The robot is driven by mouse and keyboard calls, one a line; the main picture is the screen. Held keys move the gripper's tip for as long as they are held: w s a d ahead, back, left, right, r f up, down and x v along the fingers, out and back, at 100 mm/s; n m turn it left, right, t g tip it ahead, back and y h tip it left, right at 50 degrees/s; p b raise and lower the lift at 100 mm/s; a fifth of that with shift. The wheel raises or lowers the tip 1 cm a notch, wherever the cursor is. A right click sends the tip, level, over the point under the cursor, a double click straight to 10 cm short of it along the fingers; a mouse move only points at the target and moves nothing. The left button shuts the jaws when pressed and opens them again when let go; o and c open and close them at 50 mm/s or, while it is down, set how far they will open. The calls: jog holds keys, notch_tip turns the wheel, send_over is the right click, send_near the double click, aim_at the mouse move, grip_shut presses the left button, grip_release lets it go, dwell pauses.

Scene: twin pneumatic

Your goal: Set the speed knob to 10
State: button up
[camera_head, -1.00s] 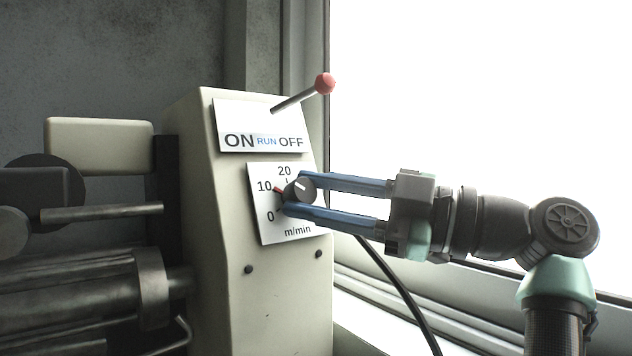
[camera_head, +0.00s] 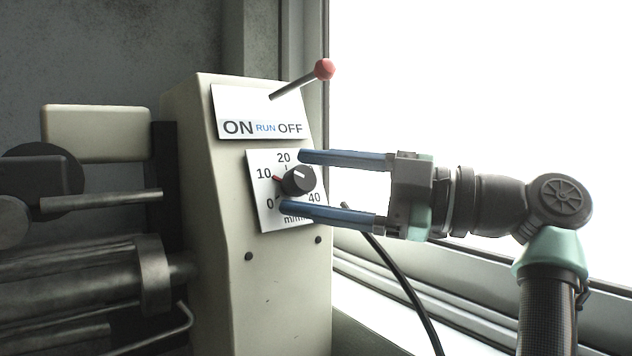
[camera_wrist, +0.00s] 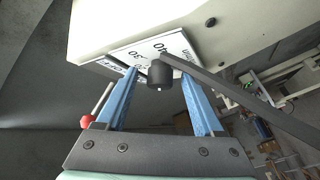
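The speed knob (camera_head: 298,181) is a dark round knob on a white dial plate (camera_head: 262,212) marked 0, 10, 20 and 40, with m/min below. A red tick stands beside the 10. The knob has a short white mark on its face; I cannot tell exactly which number it points to. My gripper (camera_head: 291,182) is open, its blue fingers above and below the knob. In the wrist view the knob (camera_wrist: 160,73) sits between the fingertips, with a gap on each side, so it appears not to be held.
A red-balled lever (camera_head: 324,69) rises above the ON RUN OFF plate (camera_head: 229,104), over my upper finger. The plates are on a cream housing (camera_head: 224,180). A black cable (camera_head: 395,275) hangs below my gripper. Metal rollers (camera_head: 80,280) stand at left; a bright window is at right.

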jog(key=v, duration=0.7)
jog(key=shift+d, duration=0.3)
jog(key=shift+s+f, duration=0.1)
jog(key=shift+s, duration=0.1)
